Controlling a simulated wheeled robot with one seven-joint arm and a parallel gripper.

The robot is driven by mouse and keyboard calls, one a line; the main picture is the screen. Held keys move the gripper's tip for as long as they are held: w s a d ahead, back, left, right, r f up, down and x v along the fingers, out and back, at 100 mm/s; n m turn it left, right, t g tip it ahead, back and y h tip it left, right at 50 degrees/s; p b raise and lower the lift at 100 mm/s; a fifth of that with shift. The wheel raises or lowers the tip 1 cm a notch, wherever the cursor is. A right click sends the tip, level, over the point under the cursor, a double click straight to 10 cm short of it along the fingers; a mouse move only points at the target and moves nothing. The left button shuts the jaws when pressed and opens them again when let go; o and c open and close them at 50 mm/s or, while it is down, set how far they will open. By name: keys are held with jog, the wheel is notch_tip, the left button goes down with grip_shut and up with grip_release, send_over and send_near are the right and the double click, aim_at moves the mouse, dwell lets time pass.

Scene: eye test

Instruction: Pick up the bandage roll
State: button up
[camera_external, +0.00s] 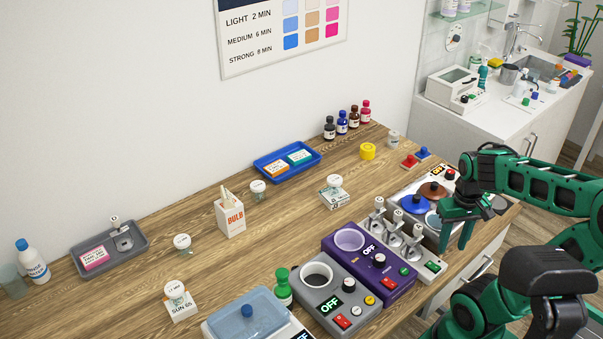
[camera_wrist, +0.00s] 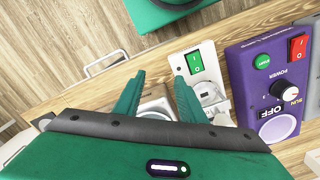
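No thing in view is plainly a bandage roll. A short yellow cylinder (camera_external: 367,151) stands on the wooden table near the back wall in the external view; I cannot tell whether it is a roll. My gripper (camera_external: 454,246) is over the right end of the table, beside the device with coloured discs and well to the front right of the yellow cylinder. In the wrist view my gripper (camera_wrist: 159,79) has its two green fingers apart with nothing held between them. The yellow cylinder is not in the wrist view.
A blue tray (camera_external: 287,162) and several small bottles (camera_external: 342,123) are at the back. Bare wood (camera_external: 300,215) lies mid-table.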

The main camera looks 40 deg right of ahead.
jog(key=o, duration=0.4)
jog(key=shift+o, duration=0.2)
